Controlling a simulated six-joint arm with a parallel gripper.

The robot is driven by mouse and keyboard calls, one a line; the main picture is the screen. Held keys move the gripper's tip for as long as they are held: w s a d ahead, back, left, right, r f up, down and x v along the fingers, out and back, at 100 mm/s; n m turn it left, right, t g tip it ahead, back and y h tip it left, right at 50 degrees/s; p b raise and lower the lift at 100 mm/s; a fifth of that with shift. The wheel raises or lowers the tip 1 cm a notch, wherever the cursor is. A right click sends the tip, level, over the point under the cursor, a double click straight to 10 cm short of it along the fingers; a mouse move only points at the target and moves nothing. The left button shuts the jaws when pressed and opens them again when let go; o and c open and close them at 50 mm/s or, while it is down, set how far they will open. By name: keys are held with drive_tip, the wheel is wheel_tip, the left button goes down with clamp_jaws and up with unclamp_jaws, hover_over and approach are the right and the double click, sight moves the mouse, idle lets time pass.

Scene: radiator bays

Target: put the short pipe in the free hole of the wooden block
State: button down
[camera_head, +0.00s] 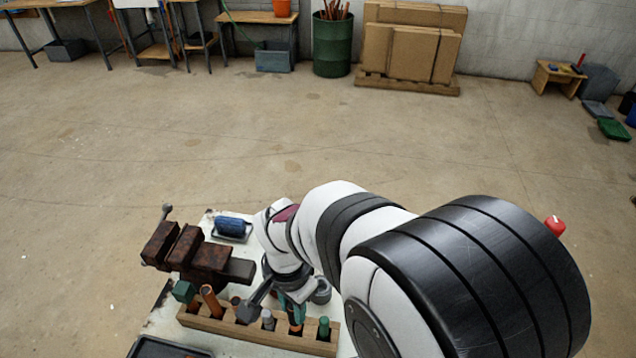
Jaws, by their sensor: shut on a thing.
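The wooden block (258,338) lies along the near part of the white bench top, with several items in its holes. A copper-coloured pipe (210,301) leans at its left end. A small grey cylinder (268,319) and a green-topped piece (323,327) stand farther right. My gripper (284,296) is low over the right half of the block, pointing down. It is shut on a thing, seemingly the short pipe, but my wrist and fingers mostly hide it. An orange and teal part shows just below the gripper. I cannot tell which hole is free.
A rusty brown vise (200,254) stands left of the gripper, behind the block. A blue roll on a dark holder (231,227) is behind it. A grey cup (321,291) is close right of my wrist. A black tray (165,347) lies at the front left.

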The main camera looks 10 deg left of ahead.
drive_tip(key=shift+f, duration=0.35)
idle(0.4)
drive_tip(key=shift+f, duration=0.55)
drive_tip(key=shift+f, duration=1.4)
drive_tip(key=shift+f, duration=0.45)
